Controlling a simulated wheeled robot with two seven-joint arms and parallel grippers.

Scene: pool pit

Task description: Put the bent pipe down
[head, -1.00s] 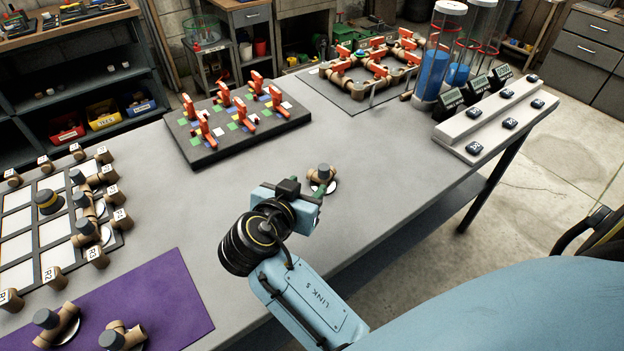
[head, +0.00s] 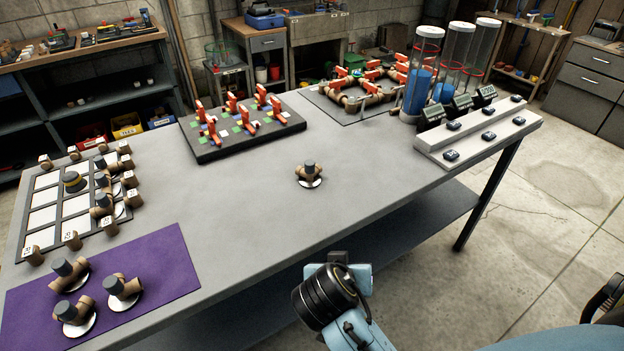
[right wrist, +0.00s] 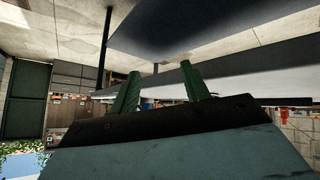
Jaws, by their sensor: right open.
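The bent pipe (head: 309,174), a brown fitting with a dark grey cap, stands on a white disc on the open middle of the grey table (head: 250,215). Nothing is touching it. My right arm's wrist is at the bottom of the head view, off the table's front edge and well apart from the pipe. My right gripper (right wrist: 160,70) shows in the right wrist view with its two green fingers spread and nothing between them. Its fingertips are hidden in the head view. My left gripper is not in view.
A purple mat (head: 165,262) with three similar capped pipes lies at the front left. A grid board (head: 37,207) with pipe pieces is behind it. A black board (head: 215,149) with orange clamps, a pipe loop (head: 352,102) and clear cylinders (head: 421,75) stand at the back.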

